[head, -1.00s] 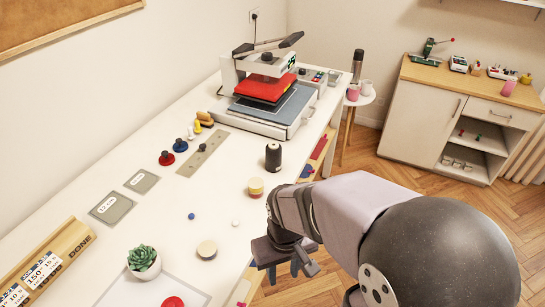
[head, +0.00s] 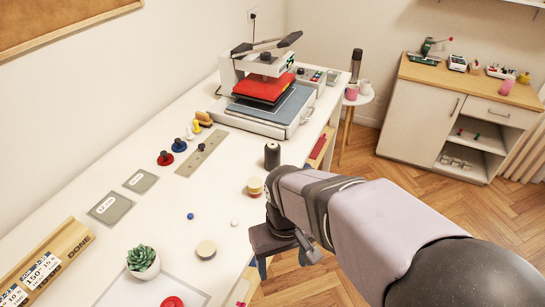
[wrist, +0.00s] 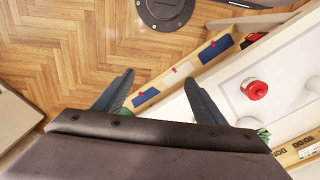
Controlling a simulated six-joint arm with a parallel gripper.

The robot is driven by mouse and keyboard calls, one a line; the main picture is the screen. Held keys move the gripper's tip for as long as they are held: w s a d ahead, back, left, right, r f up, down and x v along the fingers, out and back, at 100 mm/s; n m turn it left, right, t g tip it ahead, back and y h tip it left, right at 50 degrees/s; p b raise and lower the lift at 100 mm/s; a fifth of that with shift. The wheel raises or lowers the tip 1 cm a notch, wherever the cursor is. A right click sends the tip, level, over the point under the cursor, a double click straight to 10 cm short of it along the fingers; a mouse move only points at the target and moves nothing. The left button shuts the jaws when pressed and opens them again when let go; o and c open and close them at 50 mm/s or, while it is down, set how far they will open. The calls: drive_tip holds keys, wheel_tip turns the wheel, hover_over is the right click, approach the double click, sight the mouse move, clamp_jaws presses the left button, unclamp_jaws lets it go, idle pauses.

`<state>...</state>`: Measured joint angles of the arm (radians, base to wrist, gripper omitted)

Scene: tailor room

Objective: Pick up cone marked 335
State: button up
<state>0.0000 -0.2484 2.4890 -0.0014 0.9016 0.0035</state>
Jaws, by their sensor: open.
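A dark thread cone (head: 272,155) stands upright on the white table, near its right edge. No number is readable on it, so I cannot tell if it is the one marked 335. My gripper (wrist: 160,85) is open and empty in the wrist view, its two fingers apart over the table's front edge and the floor. In the head view my arm covers most of it, and one finger shows beside the table, nearer the camera than the dark cone. No cone shows in the wrist view.
A heat press (head: 268,95) stands at the table's back. Red (head: 165,158) and blue (head: 180,145) knobbed pieces sit left of a metal strip (head: 203,153). A small round stack (head: 255,186) lies near my arm. A plant (head: 142,258) and a DONE rack (head: 55,255) are in front.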

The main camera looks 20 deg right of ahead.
drive_tip(key=w+f+t+b, duration=0.2)
drive_tip(key=w+t+b, duration=0.15)
drive_tip(key=w, duration=0.75)
drive_tip(key=m+t+h+b, duration=0.2)
drive_tip(key=t+b, duration=0.7)
approach(273, 150)
drive_tip(key=w+a+f, duration=0.2)
drive_tip(key=a, duration=0.2)
drive_tip(key=w+d+t+h+b, duration=0.1)
drive_tip(key=w, duration=0.1)
drive_tip(key=w+d+f+t+h+b, duration=0.1)
drive_tip(key=w+d+t, duration=0.1)
drive_tip(key=w+d+m+t+h+b, duration=0.1)
drive_tip(key=w+d+t, duration=0.1)
drive_tip(key=shift+w+d+f+b, duration=0.1)
drive_tip(key=shift+w+f+b, duration=0.05)
drive_tip(key=shift+b, duration=0.25)
drive_tip(key=shift+f, duration=0.5)
drive_tip(key=shift+p+x, duration=0.3)
drive_tip(key=shift+x, duration=0.75)
drive_tip(key=shift+w, duration=0.1)
drive_tip(key=shift+p+x, duration=1.05)
drive_tip(key=shift+x, duration=1.4)
